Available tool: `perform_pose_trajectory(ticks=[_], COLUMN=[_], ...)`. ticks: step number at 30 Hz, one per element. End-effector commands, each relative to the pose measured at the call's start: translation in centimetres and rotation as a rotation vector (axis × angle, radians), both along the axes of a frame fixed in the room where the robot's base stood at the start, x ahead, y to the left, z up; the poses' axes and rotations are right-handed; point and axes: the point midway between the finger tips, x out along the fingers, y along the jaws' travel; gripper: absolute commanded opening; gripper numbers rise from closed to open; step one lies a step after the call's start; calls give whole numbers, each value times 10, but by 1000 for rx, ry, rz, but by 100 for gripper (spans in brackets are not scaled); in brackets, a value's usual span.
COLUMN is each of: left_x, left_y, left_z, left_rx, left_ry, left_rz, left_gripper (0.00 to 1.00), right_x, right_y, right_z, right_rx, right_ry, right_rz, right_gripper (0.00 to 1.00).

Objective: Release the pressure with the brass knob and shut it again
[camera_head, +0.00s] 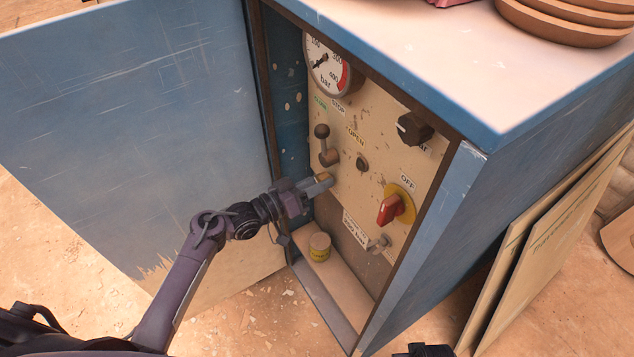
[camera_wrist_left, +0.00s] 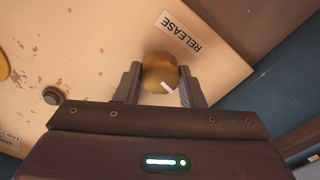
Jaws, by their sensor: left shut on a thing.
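The brass knob (camera_wrist_left: 158,72) sits on the cream panel beside a RELEASE label (camera_wrist_left: 181,33) in the left wrist view. My left gripper (camera_wrist_left: 160,84) is shut on it, one finger on each side. A small white mark shows on the knob's near edge. In the head view my left gripper (camera_head: 318,182) reaches the panel from the left and mostly covers the knob. The pressure gauge (camera_head: 328,68) is at the panel's top; I cannot read its needle exactly. A dark piece at the bottom edge may be my right gripper, cut off by the frame.
The panel (camera_head: 350,110) sits inside a blue cabinet whose door (camera_head: 130,120) stands open at the left. A black-knobbed lever (camera_head: 323,145), a dark button (camera_head: 362,164) and a red rotary switch (camera_head: 390,209) are near the gripper. A round tin (camera_head: 320,247) stands on the cabinet floor.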

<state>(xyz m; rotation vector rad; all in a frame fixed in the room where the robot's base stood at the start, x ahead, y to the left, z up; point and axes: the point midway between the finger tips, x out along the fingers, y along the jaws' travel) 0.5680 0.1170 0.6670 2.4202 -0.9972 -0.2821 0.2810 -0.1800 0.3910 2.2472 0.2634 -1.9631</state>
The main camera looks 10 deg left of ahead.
Motion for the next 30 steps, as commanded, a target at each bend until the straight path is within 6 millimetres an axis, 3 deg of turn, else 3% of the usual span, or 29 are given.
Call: perform_pose_trajectory(ticks=[11,23,30], left_x=[-1,-1,-1], left_y=[0,-1,-1], left_z=[-1,-1,-1], left_rx=[247,517,676], left_ry=[-242,-511,-670], left_rz=[-2,-2,-3], left_gripper=[12,12,12], right_x=[2,6,7], right_y=[1,5,8], right_z=[4,23,45], right_rx=[0,2,3], right_ry=[3,12,15], right_rz=[2,11,20], right_gripper=[0,0,0])
